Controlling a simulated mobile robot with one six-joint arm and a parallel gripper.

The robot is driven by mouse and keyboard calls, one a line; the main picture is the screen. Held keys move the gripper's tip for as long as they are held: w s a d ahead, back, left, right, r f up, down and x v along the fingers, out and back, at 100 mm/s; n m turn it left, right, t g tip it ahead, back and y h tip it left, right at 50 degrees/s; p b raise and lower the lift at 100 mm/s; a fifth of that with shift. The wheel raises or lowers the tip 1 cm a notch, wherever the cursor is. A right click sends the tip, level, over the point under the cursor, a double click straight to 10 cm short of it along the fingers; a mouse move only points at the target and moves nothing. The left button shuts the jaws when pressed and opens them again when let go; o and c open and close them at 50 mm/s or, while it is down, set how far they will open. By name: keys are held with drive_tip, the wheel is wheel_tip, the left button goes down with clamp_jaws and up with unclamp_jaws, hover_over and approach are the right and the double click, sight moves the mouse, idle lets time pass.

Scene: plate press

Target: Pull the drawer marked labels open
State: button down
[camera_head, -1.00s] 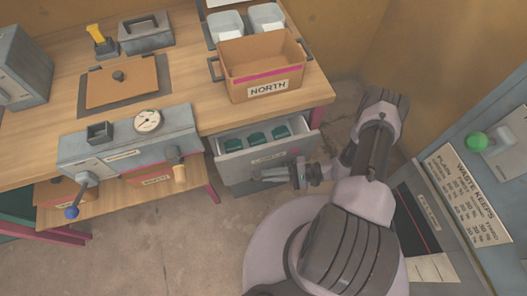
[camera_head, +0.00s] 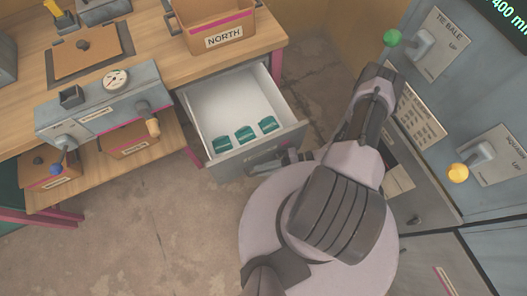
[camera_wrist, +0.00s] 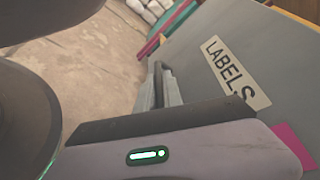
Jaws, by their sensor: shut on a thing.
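The grey drawer (camera_head: 203,134) under the wooden table stands well pulled out, its white inside showing. Several green rolls (camera_head: 245,133) lie near its front. Its face carries a white plate reading LABELS (camera_wrist: 236,72), clear in the wrist view. My gripper (camera_head: 283,161) is at the drawer's front in the head view. In the wrist view my gripper's fingers (camera_wrist: 160,95) are shut on the dark handle (camera_wrist: 158,72) of the drawer face. The exact contact is partly hidden.
A NORTH box (camera_head: 213,30) stands on the table (camera_head: 165,68) above the drawer. A grey press with a gauge (camera_head: 105,100) is to the left. Grey machine panels with a green knob (camera_head: 392,38) and yellow knob (camera_head: 458,173) stand right. Floor is bare at front left.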

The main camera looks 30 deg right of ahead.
drive_tip(key=shift+s, duration=0.1)
idle(0.3)
drive_tip(key=c, duration=1.8)
unclamp_jaws()
drive_tip(key=shift+o, duration=0.2)
